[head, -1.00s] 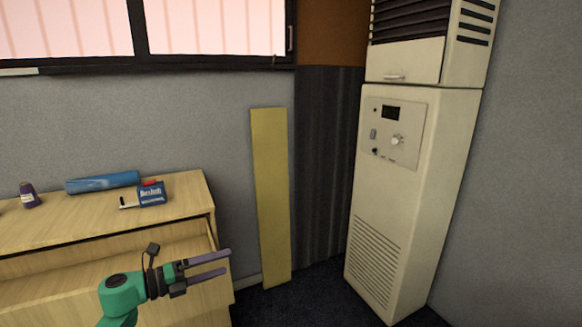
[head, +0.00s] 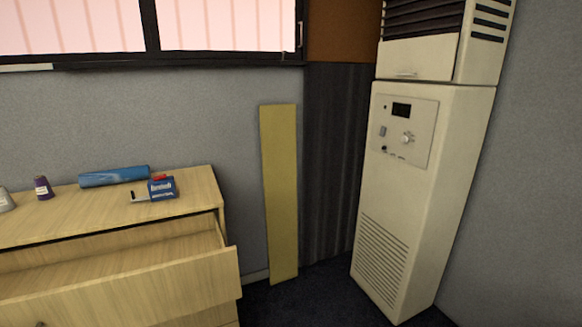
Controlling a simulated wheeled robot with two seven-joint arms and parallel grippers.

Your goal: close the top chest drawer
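The light wood chest (head: 70,221) stands at the lower left of the head view. Its top drawer (head: 150,290) is pulled out, with its front well forward of the chest body. The visible part of the drawer's inside (head: 110,257) looks empty. A small dark knob (head: 40,323) shows at the bottom edge of the picture on the drawer front. Neither of my grippers is in view.
On the chest top are a blue roll (head: 114,176), a blue box (head: 162,188), a purple bottle (head: 43,188) and a whitish item (head: 5,199) at the left edge. A tall cream cabinet unit (head: 420,190) and a yellow board (head: 280,195) stand to the right.

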